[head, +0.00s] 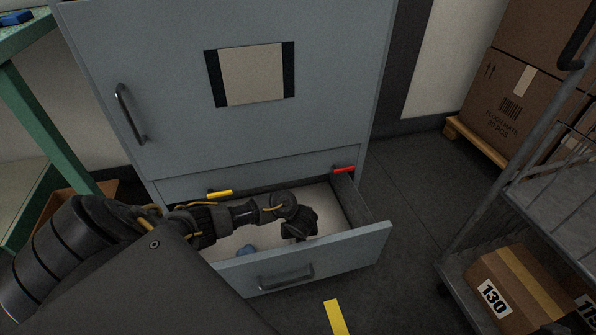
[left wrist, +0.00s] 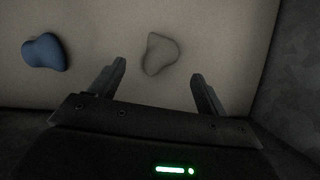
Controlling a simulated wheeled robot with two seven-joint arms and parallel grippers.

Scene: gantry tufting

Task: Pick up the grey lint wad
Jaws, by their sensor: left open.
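The grey lint wad (left wrist: 160,54) lies on the pale floor of the open drawer, seen in the left wrist view just beyond my left gripper's fingertips and roughly between them. My left gripper (left wrist: 158,70) is open, with nothing between its fingers. In the head view my left gripper (head: 299,228) reaches down into the drawer (head: 325,260) near its right side. The wad is not visible there, hidden by the gripper or arm. My right gripper is not in view.
The grey cabinet (head: 190,60) stands behind the open drawer, whose walls surround the gripper. Yellow (head: 220,194) and red (head: 344,169) tabs sit near the drawer's back edge. A metal cart (head: 455,255) with a box (head: 520,290) stands at right.

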